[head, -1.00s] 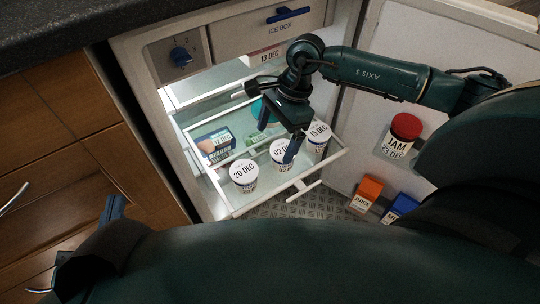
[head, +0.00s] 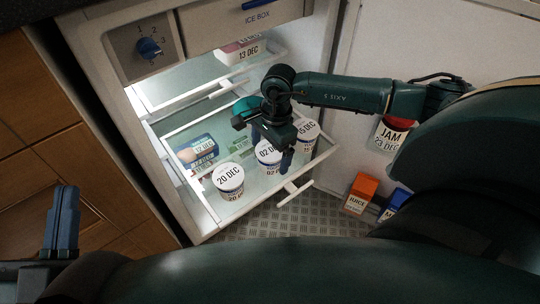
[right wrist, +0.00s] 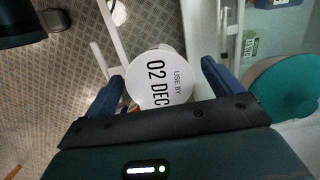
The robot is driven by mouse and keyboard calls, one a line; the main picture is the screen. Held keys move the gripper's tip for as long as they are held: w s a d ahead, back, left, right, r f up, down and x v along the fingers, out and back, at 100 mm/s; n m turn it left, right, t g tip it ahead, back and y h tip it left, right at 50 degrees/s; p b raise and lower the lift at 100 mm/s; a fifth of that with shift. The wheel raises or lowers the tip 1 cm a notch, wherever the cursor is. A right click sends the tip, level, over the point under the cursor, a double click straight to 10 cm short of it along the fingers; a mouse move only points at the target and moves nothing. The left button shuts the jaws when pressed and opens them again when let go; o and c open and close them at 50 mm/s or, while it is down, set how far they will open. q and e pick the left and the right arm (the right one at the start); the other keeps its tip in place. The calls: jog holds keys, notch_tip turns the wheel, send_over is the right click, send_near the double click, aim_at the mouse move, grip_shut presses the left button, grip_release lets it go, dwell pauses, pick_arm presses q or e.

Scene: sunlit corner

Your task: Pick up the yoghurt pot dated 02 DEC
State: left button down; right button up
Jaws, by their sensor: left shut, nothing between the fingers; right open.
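The white yoghurt pot dated 02 DEC (head: 267,159) stands upright in the pulled-out glass fridge drawer (head: 257,196), between the 20 DEC pot (head: 229,180) and the 15 DEC pot (head: 308,132). My right gripper (head: 270,147) is open, pointing down over the 02 DEC pot and partly covering it. In the right wrist view, the 02 DEC lid (right wrist: 156,82) lies between the two open blue fingers (right wrist: 162,73); I cannot tell whether they touch it. My left gripper (head: 63,214) is shut and empty at the lower left, far from the drawer.
A package marked 12 DEC (head: 196,149) and a teal round item (head: 246,104) are also in the drawer. A 13 DEC pack (head: 243,52) sits on the shelf above.

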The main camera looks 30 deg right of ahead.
jog(key=shift+a+f, duration=0.15)
jog(key=shift+f, duration=0.8)
pick_arm(q)
jog(key=shift+w+r+m+t+h, duration=0.1)
jog(key=shift+r+m+t+h, duration=0.2)
jog(key=shift+r+m+h, duration=0.15)
pick_arm(e)
jog(key=shift+r, duration=0.1)
jog(key=c, duration=1.1)
jog(key=shift+c, duration=0.2)
